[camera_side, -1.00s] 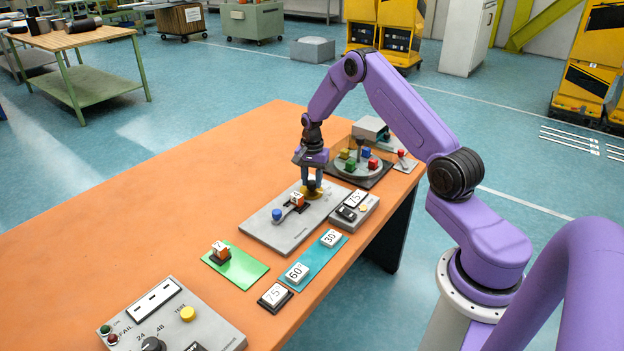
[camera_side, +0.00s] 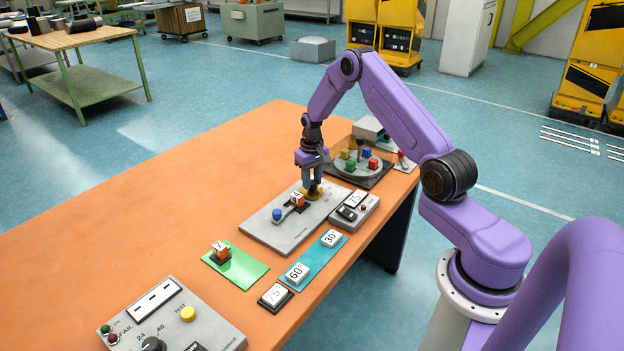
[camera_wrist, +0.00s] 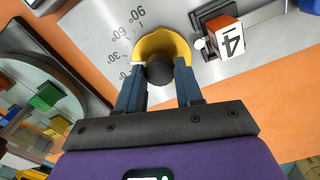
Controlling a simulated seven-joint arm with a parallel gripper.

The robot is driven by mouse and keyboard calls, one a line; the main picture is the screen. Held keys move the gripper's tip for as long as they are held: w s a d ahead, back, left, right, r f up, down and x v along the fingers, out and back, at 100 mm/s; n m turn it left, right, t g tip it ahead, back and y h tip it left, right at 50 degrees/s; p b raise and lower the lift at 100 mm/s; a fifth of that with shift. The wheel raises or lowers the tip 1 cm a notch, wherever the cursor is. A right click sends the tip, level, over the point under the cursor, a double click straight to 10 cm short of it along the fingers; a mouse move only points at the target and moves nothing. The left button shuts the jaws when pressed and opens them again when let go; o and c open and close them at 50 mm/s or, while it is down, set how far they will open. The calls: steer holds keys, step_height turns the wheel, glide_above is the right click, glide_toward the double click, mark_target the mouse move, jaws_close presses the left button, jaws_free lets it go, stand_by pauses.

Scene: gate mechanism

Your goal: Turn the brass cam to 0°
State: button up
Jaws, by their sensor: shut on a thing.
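The brass cam (camera_wrist: 165,42) is a round yellow disc on a grey plate (camera_wrist: 95,35). It also shows in the side view (camera_side: 317,195), partly hidden by my gripper. A dark round knob (camera_wrist: 160,73) stands on the cam. My gripper (camera_wrist: 159,68) points down with its two blue fingers on either side of this knob, shut on it; it also shows in the side view (camera_side: 312,188). The plate carries marks for 0°, 30°, 60° and 90°. A small white mark (camera_wrist: 137,63) at the cam's left edge lies near the 0° end of the scale.
An orange and white block marked 4 (camera_wrist: 228,40) sits in a black holder beside the cam. A blue knob (camera_side: 277,214) stands on the same plate. The orange table's left side is clear.

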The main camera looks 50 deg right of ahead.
mark_target(312, 182)
steer(key=n, duration=0.5)
stand_by(0.6)
steer(key=o, duration=1)
steer(key=shift+o, duration=0.2)
steer(key=shift+r, duration=0.1)
step_height(312, 182, up, 17)
steer(key=shift+r, duration=0.15)
steer(key=shift+a, duration=0.1)
